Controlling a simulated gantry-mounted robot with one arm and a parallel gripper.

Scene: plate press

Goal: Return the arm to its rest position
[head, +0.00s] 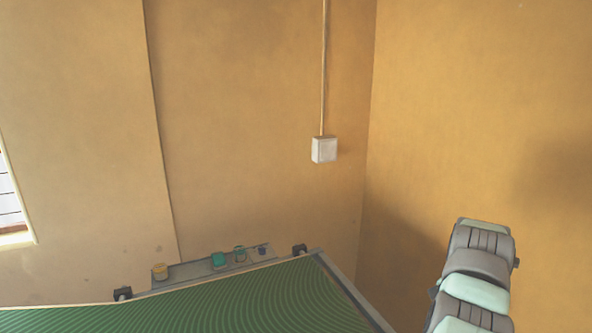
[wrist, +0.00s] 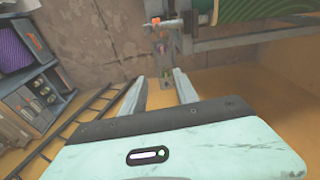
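In the wrist view my gripper (wrist: 158,78) has its two grey fingers spread apart. Nothing is held between them; only the floor and part of a machine frame show behind the gap. In the head view part of my arm (head: 474,280), in grey and pale green, stands at the lower right, beside the green ribbed belt's right end and apart from it. My gripper itself does not show in the head view.
A white wall box (head: 324,149) hangs behind. The wrist view shows a ladder-like rack (wrist: 72,128), shelves (wrist: 30,95) at left and a machine frame (wrist: 235,45) above.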

